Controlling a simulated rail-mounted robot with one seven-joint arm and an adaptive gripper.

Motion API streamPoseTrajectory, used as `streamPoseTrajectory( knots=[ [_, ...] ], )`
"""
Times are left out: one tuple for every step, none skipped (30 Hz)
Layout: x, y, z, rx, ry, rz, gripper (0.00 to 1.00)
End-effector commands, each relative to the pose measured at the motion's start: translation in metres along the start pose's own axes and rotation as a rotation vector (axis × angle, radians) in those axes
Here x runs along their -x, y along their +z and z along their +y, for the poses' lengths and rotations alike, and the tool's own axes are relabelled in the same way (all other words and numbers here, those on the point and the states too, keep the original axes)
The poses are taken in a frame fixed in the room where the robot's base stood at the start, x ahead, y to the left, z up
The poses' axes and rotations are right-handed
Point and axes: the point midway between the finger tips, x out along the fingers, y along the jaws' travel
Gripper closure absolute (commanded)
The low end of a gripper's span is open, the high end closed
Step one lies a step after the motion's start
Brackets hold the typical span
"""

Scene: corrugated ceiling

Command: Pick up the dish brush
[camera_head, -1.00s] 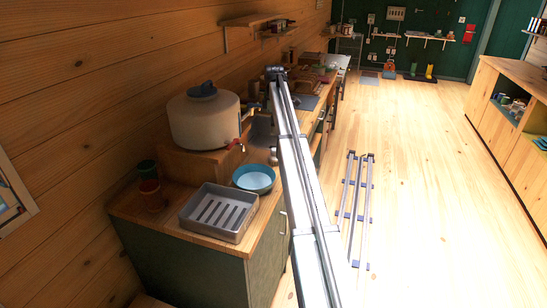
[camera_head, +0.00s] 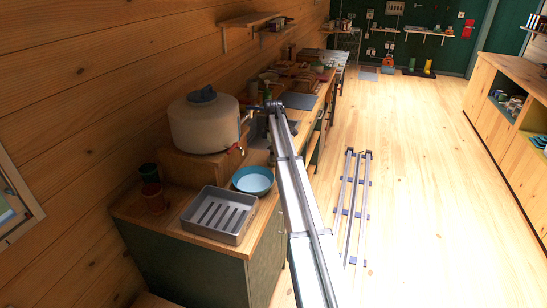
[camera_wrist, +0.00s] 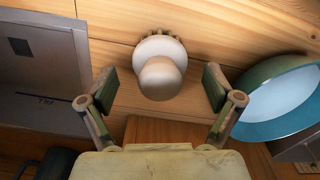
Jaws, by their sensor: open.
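The dish brush (camera_wrist: 160,68) shows in the wrist view as a rounded pale knob on a white head with a toothed or bristled edge at its top. It is on a wooden surface. My gripper (camera_wrist: 160,86) is open, with one finger on each side of the pale knob and a visible gap to both. Nothing is held. I cannot make out the brush or my gripper's fingers in the head view.
In the wrist view, a blue bowl (camera_wrist: 285,98) is close right, a grey metal basin or tray (camera_wrist: 45,75) left, and a dark mug (camera_wrist: 52,163) lower left. The head view shows a slotted grey tray (camera_head: 218,214), blue bowl (camera_head: 253,181) and white dispenser (camera_head: 204,125) on the counter.

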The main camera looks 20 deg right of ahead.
Motion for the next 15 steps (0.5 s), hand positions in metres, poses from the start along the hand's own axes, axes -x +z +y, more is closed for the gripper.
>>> streamPoseTrajectory(
  knots=[
    [-0.004, 0.0, -0.001, 0.0, -0.001, 0.0, 0.1],
    [-0.008, 0.0, -0.001, 0.0, 0.0, 0.0, 0.1],
    [-0.012, 0.0, -0.001, 0.0, 0.0, 0.0, 0.1],
    [-0.014, 0.0, -0.001, 0.0, 0.0, 0.0, 0.1],
    [-0.015, 0.0, 0.0, 0.0, 0.0, 0.0, 0.1],
    [-0.016, 0.0, 0.0, 0.0, 0.001, 0.0, 0.1],
    [-0.016, 0.0, 0.0, 0.0, 0.001, 0.0, 0.1],
    [-0.016, 0.0, 0.0, 0.0, 0.001, 0.0, 0.1],
    [-0.016, 0.0, 0.0, 0.0, 0.001, 0.0, 0.1],
    [-0.016, 0.0, 0.0, 0.0, 0.001, 0.0, 0.1],
    [-0.016, 0.0, 0.0, 0.0, 0.001, 0.0, 0.1],
    [-0.016, 0.0, 0.0, 0.0, 0.001, 0.0, 0.24],
    [-0.016, 0.0, 0.0, 0.0, 0.001, 0.0, 0.35],
    [-0.016, 0.0, 0.0, 0.0, 0.001, 0.0, 0.45],
    [-0.016, 0.0, 0.0, 0.0, 0.001, 0.0, 0.6]
  ],
)
